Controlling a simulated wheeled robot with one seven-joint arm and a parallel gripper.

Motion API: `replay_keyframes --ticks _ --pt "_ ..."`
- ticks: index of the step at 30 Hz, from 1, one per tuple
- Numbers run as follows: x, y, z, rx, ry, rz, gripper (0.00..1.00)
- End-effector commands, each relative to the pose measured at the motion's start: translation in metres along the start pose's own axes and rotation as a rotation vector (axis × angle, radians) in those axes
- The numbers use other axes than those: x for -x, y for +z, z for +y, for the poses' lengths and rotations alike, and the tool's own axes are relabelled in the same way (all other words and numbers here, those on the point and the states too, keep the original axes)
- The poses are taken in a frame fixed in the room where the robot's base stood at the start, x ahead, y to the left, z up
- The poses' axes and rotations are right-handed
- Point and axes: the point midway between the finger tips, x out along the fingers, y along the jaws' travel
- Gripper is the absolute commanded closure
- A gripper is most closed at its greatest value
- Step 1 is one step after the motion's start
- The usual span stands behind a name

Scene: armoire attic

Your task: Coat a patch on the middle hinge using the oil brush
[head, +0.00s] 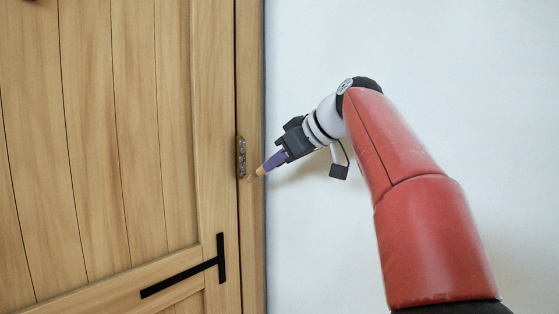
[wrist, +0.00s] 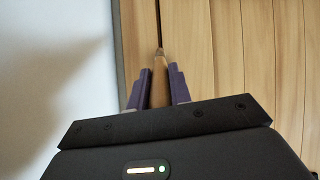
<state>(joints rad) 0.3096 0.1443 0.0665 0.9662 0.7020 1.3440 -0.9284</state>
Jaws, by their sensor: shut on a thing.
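The middle hinge (head: 241,157) is a small brass-coloured plate on the wooden frame at the armoire's right edge in the head view. My gripper (head: 274,161) is just to the right of it, pointing left and down. In the wrist view my gripper (wrist: 159,88) has its purple fingers shut on the oil brush (wrist: 159,78), which shows as a tan, tapered stick between them. In the head view the brush (head: 257,173) sticks out toward the lower end of the hinge. Its tip is at or very near the hinge; I cannot tell whether they touch.
The armoire door (head: 120,130) of vertical planks fills the left of the head view. A black strap (head: 183,277) with an upright end piece lies low on it. A plain white wall (head: 440,80) is to the right, with free room around my arm.

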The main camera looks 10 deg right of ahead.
Motion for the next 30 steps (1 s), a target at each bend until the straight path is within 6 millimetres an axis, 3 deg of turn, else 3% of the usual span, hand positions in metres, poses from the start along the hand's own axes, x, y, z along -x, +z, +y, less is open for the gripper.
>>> replay_keyframes --ticks 30 --pt "-0.012 -0.009 0.002 0.000 0.000 0.000 1.00"
